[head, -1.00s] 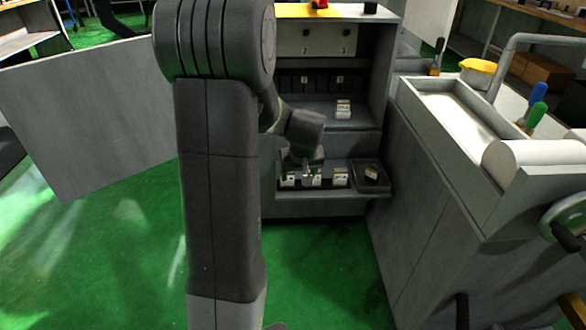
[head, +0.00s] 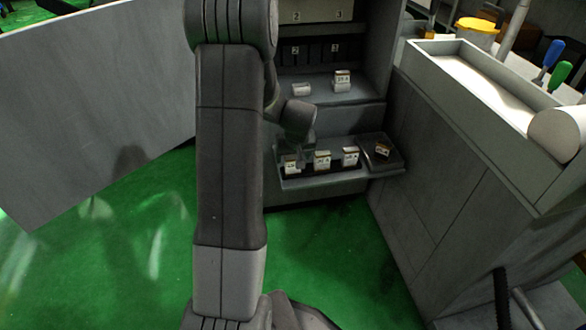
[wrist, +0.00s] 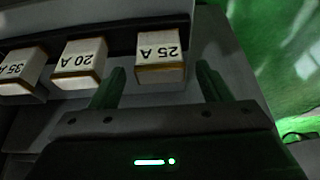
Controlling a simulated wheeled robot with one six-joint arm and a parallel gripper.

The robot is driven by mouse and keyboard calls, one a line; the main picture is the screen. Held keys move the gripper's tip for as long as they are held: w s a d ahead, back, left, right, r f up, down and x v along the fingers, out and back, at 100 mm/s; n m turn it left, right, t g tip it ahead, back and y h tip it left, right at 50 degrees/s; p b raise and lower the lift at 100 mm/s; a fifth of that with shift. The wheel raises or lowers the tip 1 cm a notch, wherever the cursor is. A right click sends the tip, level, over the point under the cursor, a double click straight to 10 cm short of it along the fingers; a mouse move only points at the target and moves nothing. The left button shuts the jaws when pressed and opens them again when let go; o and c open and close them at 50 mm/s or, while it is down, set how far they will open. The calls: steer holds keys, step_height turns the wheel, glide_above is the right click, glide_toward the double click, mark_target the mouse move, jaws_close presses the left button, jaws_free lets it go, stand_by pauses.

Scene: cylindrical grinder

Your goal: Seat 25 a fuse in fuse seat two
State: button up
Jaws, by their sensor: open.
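The 25 A fuse (wrist: 160,58), a white block with a brown-edged label, stands at the right end of a row in the wrist view, its lettering upside down. It appears to be the leftmost block (head: 291,166) on the low ledge in the head view. My gripper (wrist: 160,85) is open and empty, its two fingers on either side of that fuse and just short of it. In the head view my gripper (head: 290,146) is small and dark, close to the leftmost block. The dark slot labelled 2 (head: 295,50), fuse seat two, is in the cabinet above.
The 20 A fuse (wrist: 79,62) and 35 A fuse (wrist: 22,70) stand beside it. A tray (head: 396,163) holding a small labelled block is right of the ledge. A white piece (head: 301,90) and another fuse (head: 342,79) are on the upper shelf. A grey machine stands at right.

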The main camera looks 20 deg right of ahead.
steer(key=shift+x, duration=0.9)
steer(key=shift+r, duration=0.15)
steer(key=shift+c, duration=0.2)
steer(key=c, duration=1.1)
steer(key=shift+r, duration=0.1)
